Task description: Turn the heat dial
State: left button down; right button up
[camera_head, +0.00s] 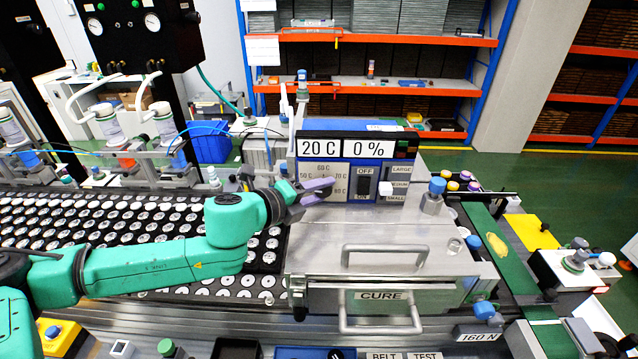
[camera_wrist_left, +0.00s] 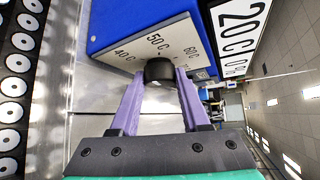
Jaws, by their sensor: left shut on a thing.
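The heat dial (camera_wrist_left: 159,71) is a black knob on a white panel with temperature marks such as 40 C, 50 C and 60 C. In the left wrist view it sits between the two purple fingers of my left gripper (camera_wrist_left: 160,85), which are shut on it. In the head view my left gripper (camera_head: 316,192) reaches the control box (camera_head: 408,141) from the left and hides the dial. The box's display (camera_head: 346,148) reads 20 C and 0 %. My right gripper is not in view.
Right of the dial are an OFF/ON switch (camera_head: 366,184) and a size selector (camera_head: 387,188). Below is the CURE drawer (camera_head: 380,296) with metal handles. Rows of speaker parts (camera_head: 100,225) lie at left. A green conveyor belt (camera_head: 500,240) runs at right.

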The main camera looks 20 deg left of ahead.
pick_arm(q)
jog(key=shift+d+r+m+g+y, duration=0.15)
jog(key=shift+m+g+y, duration=0.55)
jog(key=shift+m+y, duration=0.35)
jog(key=m+y, duration=0.1)
jog(key=m+g+y, duration=0.1)
jog(key=y, duration=0.1)
jog(key=shift+d+r+g+y, duration=0.1)
jog(key=shift+d+g+y, duration=0.1)
jog(key=shift+g+y, duration=0.1)
jog(key=m+g+y, duration=0.1)
jog(key=m+y, duration=0.1)
jog(key=y, duration=0.1)
jog(key=shift+w+d, duration=0.1)
jog(key=shift+d, duration=0.05)
jog(key=m+y, duration=0.1)
jog(key=y, duration=0.2)
jog(key=shift+d+g, duration=0.1)
jog(key=shift+g, duration=0.2)
jog(key=m+y, duration=0.1)
jog(key=y, duration=0.1)
jog(key=m+y, duration=0.1)
jog(key=y, duration=0.1)
jog(key=shift+w+d+m, duration=0.1)
jog(key=shift+d+m, duration=0.05)
jog(key=shift+m, duration=0.2)
jog(key=m+y, duration=0.2)
jog(key=y, duration=0.2)
jog(key=shift+f, duration=0.2)
jog(key=shift+m, duration=0.3)
